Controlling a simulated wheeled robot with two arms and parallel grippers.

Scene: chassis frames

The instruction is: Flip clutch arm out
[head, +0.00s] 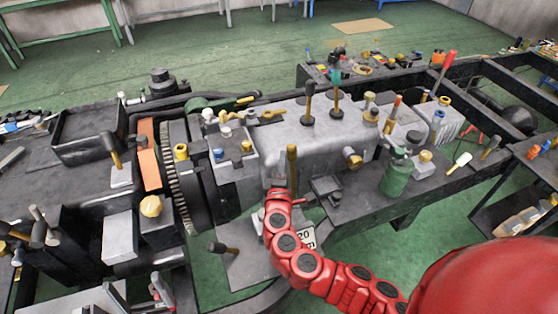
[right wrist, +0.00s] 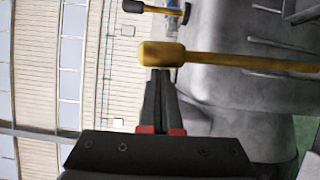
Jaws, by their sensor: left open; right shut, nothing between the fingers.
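A yellow lever (head: 291,160) stands upright against the side of the grey gearbox casing (head: 270,135); it appears to be the clutch arm. In the right wrist view the lever (right wrist: 235,58) lies across the picture, with its thick end just beyond my fingertips. My right gripper (right wrist: 160,75) is shut and empty, its tips at or very near that thick end; I cannot tell if they touch. In the head view my red right arm reaches the lever's lower part and hides its base.
A green bottle (head: 397,175) stands on the black chassis frame to the right.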

